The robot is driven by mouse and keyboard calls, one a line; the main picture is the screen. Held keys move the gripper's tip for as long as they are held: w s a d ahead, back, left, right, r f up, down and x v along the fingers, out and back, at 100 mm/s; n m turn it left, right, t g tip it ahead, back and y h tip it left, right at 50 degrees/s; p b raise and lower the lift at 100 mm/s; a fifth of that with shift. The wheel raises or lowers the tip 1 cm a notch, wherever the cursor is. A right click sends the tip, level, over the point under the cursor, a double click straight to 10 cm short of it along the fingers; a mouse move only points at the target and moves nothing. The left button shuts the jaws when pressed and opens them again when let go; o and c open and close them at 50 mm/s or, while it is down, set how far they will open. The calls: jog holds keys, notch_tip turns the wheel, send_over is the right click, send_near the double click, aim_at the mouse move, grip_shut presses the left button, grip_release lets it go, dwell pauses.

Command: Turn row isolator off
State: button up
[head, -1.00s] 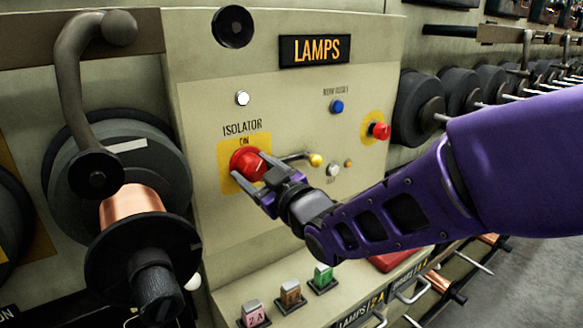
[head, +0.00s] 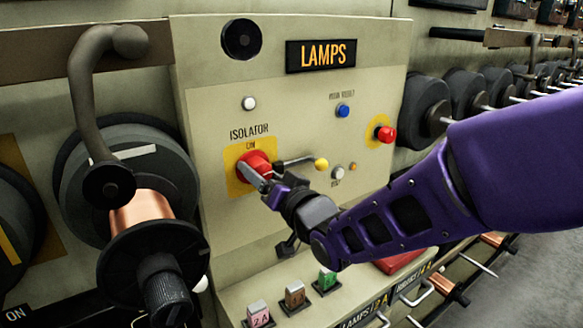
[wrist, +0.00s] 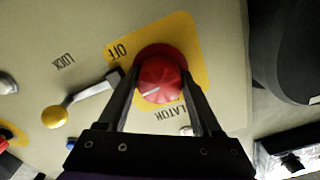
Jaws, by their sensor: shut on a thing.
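The red isolator knob (head: 257,163) sits on a yellow plate (head: 240,187) below the word ISOLATOR, with ON above it. My gripper (head: 259,177) is shut on the knob, and its fingers partly cover it. In the wrist view the knob (wrist: 161,80) is between the two fingers of my gripper (wrist: 160,88). Its white mark points left and slightly down there, below the OFF label (wrist: 118,50) at the plate's upper left. ON is hidden in that view.
A lever with a yellow ball (head: 321,164) is beside the knob, close to one finger; contact is unclear. A red button (head: 385,133) and a blue button (head: 343,111) are to the right. A spool and crank (head: 108,185) stand left.

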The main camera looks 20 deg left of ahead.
jog(key=shift+r+m, duration=0.1)
jog(key=shift+m, duration=0.5)
jog(key=o, duration=1.4)
jog(key=shift+c, duration=0.2)
